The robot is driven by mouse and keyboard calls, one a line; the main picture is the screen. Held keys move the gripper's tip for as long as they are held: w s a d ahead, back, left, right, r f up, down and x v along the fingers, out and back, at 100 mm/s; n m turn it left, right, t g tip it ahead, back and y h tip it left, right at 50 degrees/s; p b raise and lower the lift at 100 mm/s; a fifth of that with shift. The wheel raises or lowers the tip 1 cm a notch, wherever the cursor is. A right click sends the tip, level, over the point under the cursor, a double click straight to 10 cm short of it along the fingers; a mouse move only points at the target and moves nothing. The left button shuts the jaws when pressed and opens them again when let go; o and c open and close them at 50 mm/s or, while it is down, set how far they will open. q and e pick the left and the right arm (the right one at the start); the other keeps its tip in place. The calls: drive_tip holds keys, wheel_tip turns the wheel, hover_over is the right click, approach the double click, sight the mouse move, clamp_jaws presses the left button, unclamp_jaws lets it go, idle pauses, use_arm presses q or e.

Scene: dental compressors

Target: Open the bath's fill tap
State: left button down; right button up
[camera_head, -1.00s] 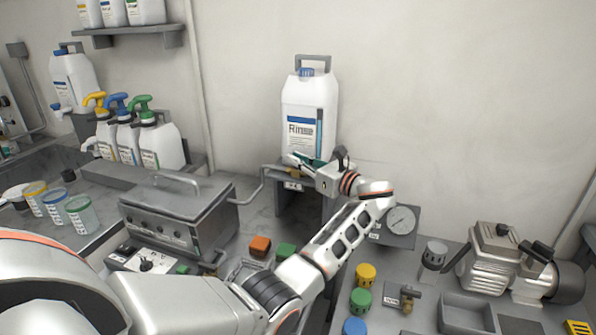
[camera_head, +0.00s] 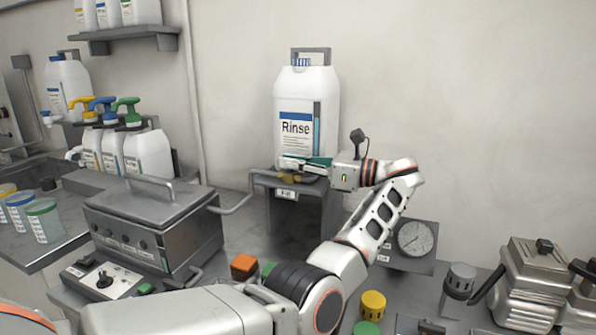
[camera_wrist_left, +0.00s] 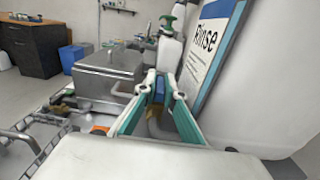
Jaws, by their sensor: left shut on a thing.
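The bath (camera_head: 155,215) is a grey metal box with a lidded top and front knobs, left of the Rinse jug (camera_head: 306,120). The fill tap (camera_head: 289,178) shows as a small brass body on the grey stand below the jug. My left gripper (camera_head: 292,163) is in front of the jug's base, just above the brass. In the left wrist view, its green-lined fingers (camera_wrist_left: 160,82) are shut on a small blue piece (camera_wrist_left: 158,92), apparently the tap's handle, with brass below it. The fingers hide most of the tap. My right gripper is not in view.
A grey pipe (camera_head: 238,204) runs between the bath and the stand (camera_head: 270,178). A pressure gauge (camera_head: 413,239) and a compressor (camera_head: 540,285) stand to the right. Pump bottles (camera_head: 145,150) and measuring cups (camera_head: 44,220) are at left.

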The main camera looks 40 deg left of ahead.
use_arm(q)
drive_tip(key=shift+a+g, duration=0.1)
drive_tip(key=shift+g, duration=0.2)
drive_tip(key=c, duration=2.1)
unclamp_jaws()
drive_tip(key=shift+c, duration=0.2)
drive_tip(key=shift+s, duration=0.1)
